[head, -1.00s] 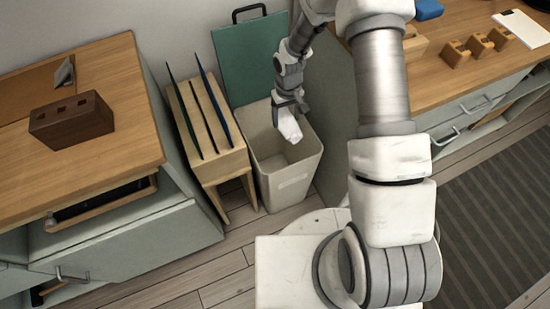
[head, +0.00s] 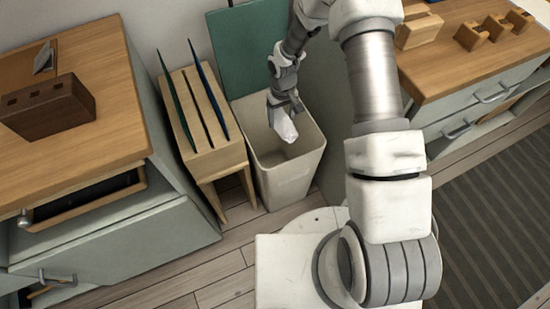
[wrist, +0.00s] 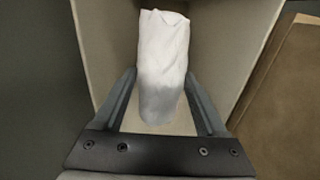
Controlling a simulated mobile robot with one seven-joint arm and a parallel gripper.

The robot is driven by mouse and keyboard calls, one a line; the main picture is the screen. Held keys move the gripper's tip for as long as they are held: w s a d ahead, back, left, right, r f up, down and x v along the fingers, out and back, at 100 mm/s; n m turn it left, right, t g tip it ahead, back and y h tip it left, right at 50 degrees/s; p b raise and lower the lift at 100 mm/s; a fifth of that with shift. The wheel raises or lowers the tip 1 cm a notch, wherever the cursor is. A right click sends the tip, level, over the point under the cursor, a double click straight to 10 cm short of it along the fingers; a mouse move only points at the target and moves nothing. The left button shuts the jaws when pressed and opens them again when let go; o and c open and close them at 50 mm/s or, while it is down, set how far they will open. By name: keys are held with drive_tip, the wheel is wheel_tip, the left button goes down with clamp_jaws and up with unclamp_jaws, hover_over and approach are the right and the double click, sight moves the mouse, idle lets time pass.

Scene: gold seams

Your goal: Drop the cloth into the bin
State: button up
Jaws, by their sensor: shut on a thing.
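The white cloth (head: 284,127) is a crumpled bundle held in my gripper (head: 285,105), over the mouth of the bin. In the wrist view the cloth (wrist: 163,60) sits between the two fingers of my gripper (wrist: 162,85), which are shut on it. The bin (head: 286,185) is a beige, open-topped box on the floor. In the wrist view its inner walls (wrist: 225,50) surround the cloth. The cloth's lower end appears at or just below the rim level; the exact depth is hard to tell.
A wooden rack (head: 205,150) with upright green and blue boards stands left of the bin. A green panel (head: 250,50) is behind it. A wooden-topped cabinet (head: 70,150) is at the left, and a counter (head: 470,50) at the right.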

drive_tip(key=o, duration=1.1)
wheel_tip(320, 180, up, 18)
drive_tip(key=p, duration=0.5)
drive_tip(key=shift+f, duration=0.25)
